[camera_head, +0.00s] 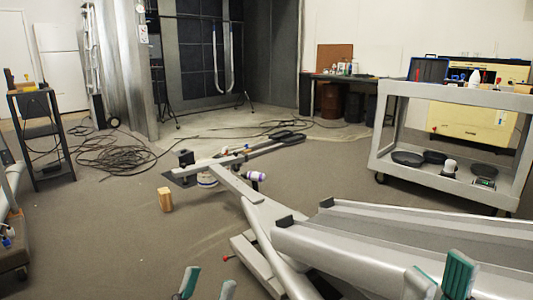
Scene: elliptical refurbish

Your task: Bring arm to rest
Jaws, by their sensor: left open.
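My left gripper (207,284) shows at the bottom edge, left of centre. Its two grey fingertips with teal pads stand apart with carpet between them, so it is open and empty. My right gripper (440,277) shows at the bottom right in front of the silver machine rail. Its teal-padded fingertips are apart, with nothing seen between them. The lower parts of both grippers and both arms are cut off by the picture's edge.
A wooden block (165,199) stands on the carpet. A grey cart (449,185) is at right, a dark shelf stand (43,131) at left. Cables (120,157) lie coiled behind.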

